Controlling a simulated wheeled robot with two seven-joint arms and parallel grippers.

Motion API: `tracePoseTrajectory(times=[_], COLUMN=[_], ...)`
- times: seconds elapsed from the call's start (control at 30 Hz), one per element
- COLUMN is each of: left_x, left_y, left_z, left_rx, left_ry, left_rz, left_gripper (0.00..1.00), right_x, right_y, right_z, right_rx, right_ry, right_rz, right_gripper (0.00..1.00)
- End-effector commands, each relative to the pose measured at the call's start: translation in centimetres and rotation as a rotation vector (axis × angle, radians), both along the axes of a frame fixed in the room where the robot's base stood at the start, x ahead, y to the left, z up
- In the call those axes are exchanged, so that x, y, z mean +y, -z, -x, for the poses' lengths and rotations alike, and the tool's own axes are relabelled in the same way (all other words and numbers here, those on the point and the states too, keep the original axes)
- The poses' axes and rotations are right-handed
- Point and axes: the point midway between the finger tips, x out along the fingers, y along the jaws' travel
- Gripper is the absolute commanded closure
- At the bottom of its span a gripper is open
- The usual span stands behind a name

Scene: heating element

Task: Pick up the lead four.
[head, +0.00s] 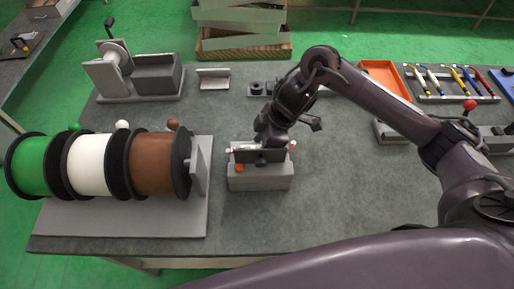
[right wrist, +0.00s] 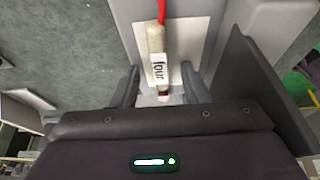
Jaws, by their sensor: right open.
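The lead four (right wrist: 157,42) shows in the right wrist view as a pale sleeve with a label reading "four" and a red end at the top. It lies over a white patch on a grey block, and its lower end reaches between my gripper's fingers. My right gripper (right wrist: 160,88) is open, with one finger on each side of the lead and visible gaps. In the head view my right gripper (head: 260,157) is over the grey block (head: 260,182) and hides most of its top. A small red-and-white end (head: 292,147) shows at its right. My left gripper is out of view.
Green, white and brown spools (head: 90,165) stand to the left of the block. A grey winder (head: 135,78) is at the back left. An orange tray (head: 384,78) and a rack of coloured tools (head: 450,82) are at the back right. The front bench (head: 330,220) is clear.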

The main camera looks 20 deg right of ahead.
Motion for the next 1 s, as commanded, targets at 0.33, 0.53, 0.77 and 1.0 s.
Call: tracePoseTrajectory(times=[0.33,0.53,0.77,1.0], left_x=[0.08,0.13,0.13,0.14], left_y=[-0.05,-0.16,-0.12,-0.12], left_z=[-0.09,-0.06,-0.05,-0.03], left_rx=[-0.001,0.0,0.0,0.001], left_ry=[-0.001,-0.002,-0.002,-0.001], left_rz=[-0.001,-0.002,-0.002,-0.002], left_gripper=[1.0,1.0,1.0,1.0], right_x=[0.0,-0.02,-0.01,0.0], right_y=[0.0,0.21,0.22,0.2], right_z=[-0.01,0.02,0.01,0.0], right_rx=[0.0,0.001,0.001,0.0], right_ry=[0.0,0.0,0.0,0.0], right_rz=[0.0,0.0,0.0,0.0], right_gripper=[0.59,0.62,0.92,1.0])
